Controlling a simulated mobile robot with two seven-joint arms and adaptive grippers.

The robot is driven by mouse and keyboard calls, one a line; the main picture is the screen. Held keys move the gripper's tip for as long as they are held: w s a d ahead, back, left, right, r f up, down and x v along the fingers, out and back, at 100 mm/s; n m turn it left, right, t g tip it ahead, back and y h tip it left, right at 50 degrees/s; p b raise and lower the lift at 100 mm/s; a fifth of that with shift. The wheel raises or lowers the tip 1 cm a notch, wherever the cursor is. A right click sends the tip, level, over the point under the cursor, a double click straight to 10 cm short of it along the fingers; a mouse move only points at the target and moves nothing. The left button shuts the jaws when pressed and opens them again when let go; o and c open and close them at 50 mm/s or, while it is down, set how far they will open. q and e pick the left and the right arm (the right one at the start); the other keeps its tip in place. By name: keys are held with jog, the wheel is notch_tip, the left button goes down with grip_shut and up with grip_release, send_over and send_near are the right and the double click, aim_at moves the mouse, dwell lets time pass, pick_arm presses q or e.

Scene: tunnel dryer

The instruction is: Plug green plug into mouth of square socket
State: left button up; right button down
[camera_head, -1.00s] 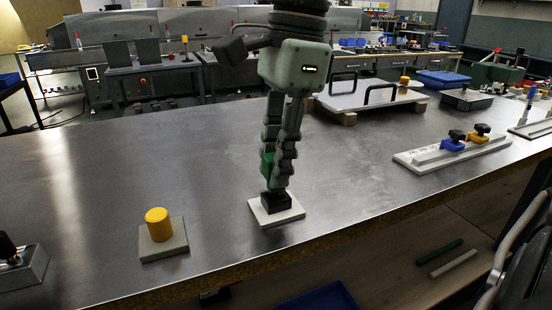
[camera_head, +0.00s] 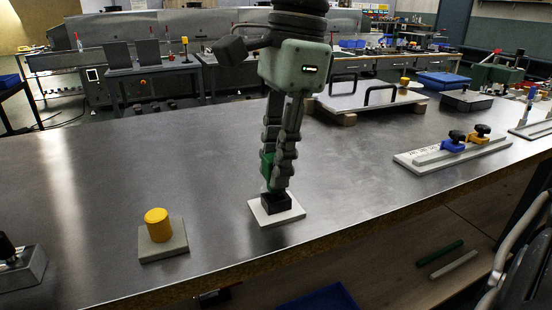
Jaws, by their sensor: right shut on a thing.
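The green plug (camera_head: 267,166) shows partly between the fingers of my right gripper (camera_head: 277,180), which points down and is shut on it. The fingers hide much of the plug. Right below the fingertips is the black square socket (camera_head: 277,204) on a white base plate (camera_head: 290,214) near the front edge of the table. The fingertips are at the top of the socket. I cannot tell how far the plug's lower end is in the mouth, as the fingers cover it. My left gripper is not in view.
A yellow cylinder (camera_head: 157,224) stands on a grey block (camera_head: 172,246) to the left. A rail with blue and orange clamps (camera_head: 453,145) lies to the right. A white board with black handles (camera_head: 365,101) is behind. The metal tabletop (camera_head: 100,190) is clear between them.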

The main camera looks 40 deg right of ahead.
dwell(0.3)
jog(key=shift+f+b, duration=1.2)
jog(key=shift+f, duration=0.15)
jog(key=c, duration=1.3)
grip_release()
jog(key=shift+o, duration=0.2)
notch_tip(320, 180, up, 12)
jog(key=d, duration=0.1)
jog(key=shift+s+d, duration=0.2)
jog(key=shift+d, duration=0.15)
jog(key=shift+f, duration=0.15)
